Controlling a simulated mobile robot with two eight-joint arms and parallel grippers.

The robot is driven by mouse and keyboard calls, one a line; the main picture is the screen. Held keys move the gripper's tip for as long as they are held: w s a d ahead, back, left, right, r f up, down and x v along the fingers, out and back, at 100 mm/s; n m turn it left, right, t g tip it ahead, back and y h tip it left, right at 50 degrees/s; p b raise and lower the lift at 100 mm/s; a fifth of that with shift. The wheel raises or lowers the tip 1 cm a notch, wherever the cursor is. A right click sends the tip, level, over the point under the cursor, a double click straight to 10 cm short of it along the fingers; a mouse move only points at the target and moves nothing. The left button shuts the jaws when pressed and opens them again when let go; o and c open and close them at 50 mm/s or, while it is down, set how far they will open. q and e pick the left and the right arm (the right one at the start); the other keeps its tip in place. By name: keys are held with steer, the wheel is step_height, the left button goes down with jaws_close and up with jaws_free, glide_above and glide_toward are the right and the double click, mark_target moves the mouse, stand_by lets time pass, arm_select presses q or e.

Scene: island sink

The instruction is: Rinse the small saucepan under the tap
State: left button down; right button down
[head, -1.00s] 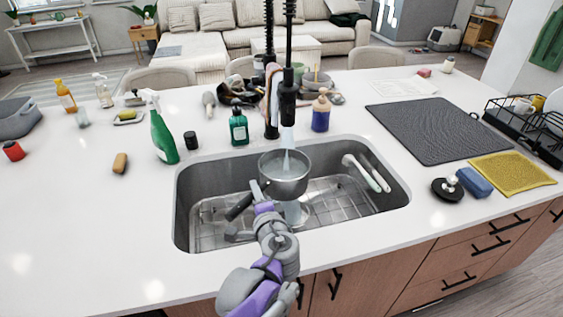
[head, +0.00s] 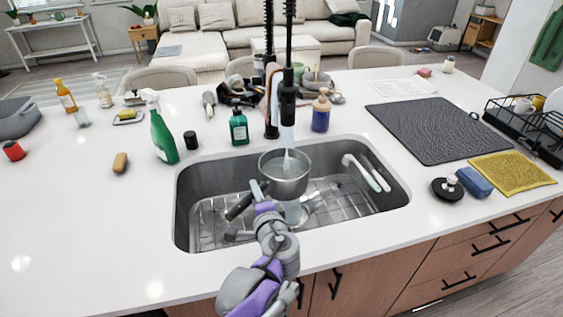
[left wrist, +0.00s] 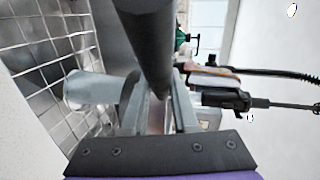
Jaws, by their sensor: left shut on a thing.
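The small saucepan (head: 285,182) is a grey metal pan held above the sink (head: 190,190), under the black tap (head: 288,95). A stream of water runs from the tap into the pan, and water shows inside it. Below the pan a pale column of water reaches the sink floor. My left gripper (head: 258,192) is shut on the saucepan's dark handle, which points toward the lower left. In the left wrist view the dark handle (left wrist: 148,40) runs between the fingers. My right gripper is not in view.
A wire rack (head: 325,195) lies on the sink floor. Pale-handled utensils (head: 368,172) lean at the sink's right side. A green spray bottle (head: 162,135), teal bottle (head: 239,127) and purple bottle (head: 320,115) stand behind the sink. A pot lid (head: 447,189) lies right.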

arm_select(q)
steer(key=shift+r, duration=0.15)
steer(key=shift+s+r+p, duration=0.95)
steer(key=shift+s+p, duration=0.05)
steer(key=shift+s, duration=0.25)
steer(key=shift+s+r+p, duration=0.95)
steer(key=shift+s+p, duration=0.05)
steer(key=shift+s, duration=0.2)
